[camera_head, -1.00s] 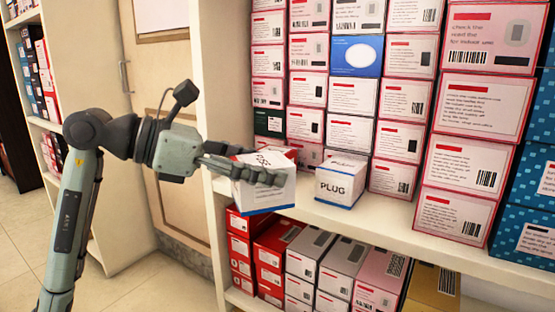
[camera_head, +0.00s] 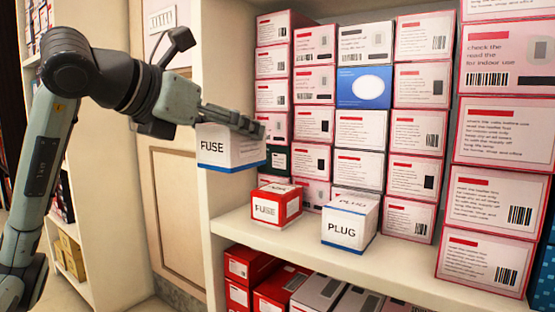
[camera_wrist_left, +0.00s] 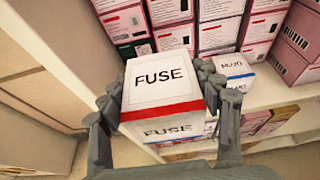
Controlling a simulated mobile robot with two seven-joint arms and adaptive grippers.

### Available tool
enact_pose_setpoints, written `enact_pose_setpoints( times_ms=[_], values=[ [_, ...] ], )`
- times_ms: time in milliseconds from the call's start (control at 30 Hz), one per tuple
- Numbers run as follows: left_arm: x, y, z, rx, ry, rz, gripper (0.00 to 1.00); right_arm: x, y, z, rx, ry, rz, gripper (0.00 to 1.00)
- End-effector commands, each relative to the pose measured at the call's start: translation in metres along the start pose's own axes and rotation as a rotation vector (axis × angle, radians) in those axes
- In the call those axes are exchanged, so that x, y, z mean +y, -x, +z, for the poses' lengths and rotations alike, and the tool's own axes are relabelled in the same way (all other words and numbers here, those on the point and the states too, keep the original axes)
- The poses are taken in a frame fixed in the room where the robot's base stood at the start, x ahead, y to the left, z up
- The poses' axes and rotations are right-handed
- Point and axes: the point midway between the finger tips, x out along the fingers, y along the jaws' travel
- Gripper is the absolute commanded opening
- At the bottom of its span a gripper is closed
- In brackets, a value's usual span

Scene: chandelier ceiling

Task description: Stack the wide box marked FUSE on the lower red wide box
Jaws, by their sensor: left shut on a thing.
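My left gripper (camera_head: 232,122) is shut on a white box marked FUSE (camera_head: 225,148) with a blue lower edge. It holds the box in the air, above and left of the red box. In the left wrist view the held FUSE box (camera_wrist_left: 162,78) sits between both fingers and shows a red band. A red box with a white FUSE label (camera_head: 273,206) stands on the shelf, its top bare. I cannot make out the red box in the left wrist view. My right gripper is not in view.
A white PLUG box (camera_head: 347,226) stands just right of the red box on the shelf (camera_head: 300,245). Tall stacks of boxes (camera_head: 360,130) fill the shelf behind. The white upright panel (camera_head: 207,190) is close on the left. More boxes lie on the shelf below.

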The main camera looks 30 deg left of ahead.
Motion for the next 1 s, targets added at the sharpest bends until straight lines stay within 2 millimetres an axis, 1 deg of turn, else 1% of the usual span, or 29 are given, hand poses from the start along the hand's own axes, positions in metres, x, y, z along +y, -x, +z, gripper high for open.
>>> enact_pose_setpoints(
  times_ms=[33, 200, 267, 400, 500, 533, 600, 700, 867, 1000],
  values=[
    [0.0, -0.012, 0.008, 0.001, 0.003, -0.003, 0.32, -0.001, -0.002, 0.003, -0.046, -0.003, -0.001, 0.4],
    [0.0, -0.056, 0.024, -0.001, 0.004, -0.005, 0.32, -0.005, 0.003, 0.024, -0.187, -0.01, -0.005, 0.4],
    [0.001, -0.07, 0.029, -0.001, 0.003, -0.004, 0.32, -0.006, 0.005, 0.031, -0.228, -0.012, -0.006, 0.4],
    [0.001, -0.1, 0.039, -0.001, 0.002, -0.004, 0.32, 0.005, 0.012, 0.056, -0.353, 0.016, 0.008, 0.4],
    [0.002, -0.12, 0.046, -0.001, 0.002, -0.003, 0.32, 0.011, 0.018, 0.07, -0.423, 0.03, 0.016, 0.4],
    [0.001, -0.124, 0.043, 0.0, 0.0, -0.003, 0.32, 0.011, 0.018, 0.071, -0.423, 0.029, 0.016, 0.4],
    [0.002, -0.126, 0.03, 0.0, -0.002, -0.001, 0.32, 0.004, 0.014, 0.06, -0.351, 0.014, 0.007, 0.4],
    [0.002, -0.128, 0.023, -0.002, -0.002, -0.001, 0.32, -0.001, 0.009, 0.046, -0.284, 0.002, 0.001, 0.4],
    [0.002, -0.133, 0.011, 0.0, -0.001, -0.001, 0.32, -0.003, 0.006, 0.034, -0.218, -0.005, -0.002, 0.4],
    [0.002, -0.14, -0.009, 0.001, 0.0, -0.002, 0.32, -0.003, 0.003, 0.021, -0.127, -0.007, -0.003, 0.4]
  ],
)
